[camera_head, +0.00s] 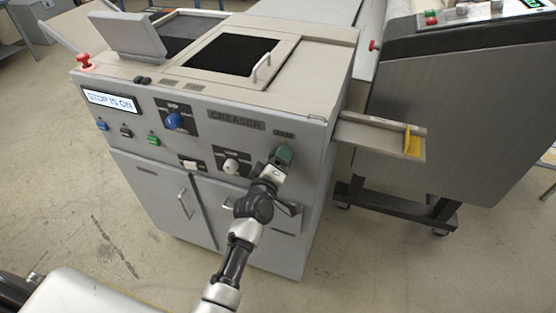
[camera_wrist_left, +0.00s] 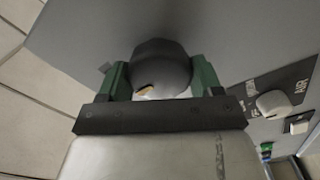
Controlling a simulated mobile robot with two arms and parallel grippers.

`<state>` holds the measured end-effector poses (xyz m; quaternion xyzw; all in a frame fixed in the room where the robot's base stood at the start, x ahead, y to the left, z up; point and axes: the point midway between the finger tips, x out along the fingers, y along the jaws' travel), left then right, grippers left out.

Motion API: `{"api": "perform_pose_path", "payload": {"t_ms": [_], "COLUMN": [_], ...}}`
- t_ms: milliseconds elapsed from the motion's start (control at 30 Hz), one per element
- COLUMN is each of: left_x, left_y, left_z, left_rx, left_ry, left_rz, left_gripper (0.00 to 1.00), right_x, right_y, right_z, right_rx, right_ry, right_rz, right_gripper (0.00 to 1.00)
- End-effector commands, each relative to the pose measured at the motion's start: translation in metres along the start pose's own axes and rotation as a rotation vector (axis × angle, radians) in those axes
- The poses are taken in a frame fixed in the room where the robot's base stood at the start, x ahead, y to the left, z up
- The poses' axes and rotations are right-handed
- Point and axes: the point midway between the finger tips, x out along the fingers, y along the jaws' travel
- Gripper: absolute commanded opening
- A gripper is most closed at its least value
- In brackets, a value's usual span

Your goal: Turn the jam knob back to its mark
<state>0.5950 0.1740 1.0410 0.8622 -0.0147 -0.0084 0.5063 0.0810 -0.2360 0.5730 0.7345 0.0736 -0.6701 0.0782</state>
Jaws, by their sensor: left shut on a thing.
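The jam knob (camera_wrist_left: 161,66) is a dark round knob in the left wrist view, with a small yellow-orange mark near its lower edge. The green fingers of my left gripper (camera_wrist_left: 160,82) stand on either side of it and are shut on it. In the head view my left gripper (camera_head: 284,155) is at the right end of the creaser's front panel, just below the JAM label (camera_head: 284,134). There the gripper hides the knob. The panel mark for the knob cannot be made out. My right gripper is not in view.
The grey creaser (camera_head: 165,180) has a lit display (camera_head: 109,100) that seems to read "STOP IS ON". A blue knob (camera_head: 174,121), a white knob (camera_head: 231,166) and a red button (camera_head: 84,60) are on it. A tray with a yellow piece (camera_head: 412,141) sticks out right.

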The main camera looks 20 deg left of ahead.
Motion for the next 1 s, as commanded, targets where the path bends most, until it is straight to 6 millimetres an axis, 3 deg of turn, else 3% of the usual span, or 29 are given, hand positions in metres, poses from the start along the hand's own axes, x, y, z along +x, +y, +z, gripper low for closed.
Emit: {"api": "perform_pose_path", "payload": {"t_ms": [67,100,233,567,667,1000], "left_x": [-0.001,-0.001,-0.001,-0.004,-0.016,-0.083], "left_y": [-0.002,-0.002,-0.001,0.0,0.001,0.001], "left_z": [0.002,0.002,0.001,0.0,0.0,-0.001], "left_rx": [-0.003,-0.003,-0.002,0.0,0.001,0.001], "left_ry": [-0.004,-0.004,-0.003,-0.002,-0.003,-0.004], "left_rz": [-0.004,-0.004,-0.003,-0.002,-0.004,-0.004], "left_gripper": [0.42,0.71,0.91,0.91,0.91,0.91], "right_x": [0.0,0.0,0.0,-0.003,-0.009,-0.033], "right_y": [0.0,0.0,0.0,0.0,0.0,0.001], "right_z": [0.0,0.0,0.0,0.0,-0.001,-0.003], "right_rx": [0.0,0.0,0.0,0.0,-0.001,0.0], "right_ry": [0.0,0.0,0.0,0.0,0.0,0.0], "right_rz": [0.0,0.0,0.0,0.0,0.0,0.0], "right_gripper": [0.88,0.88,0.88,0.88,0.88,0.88]}}
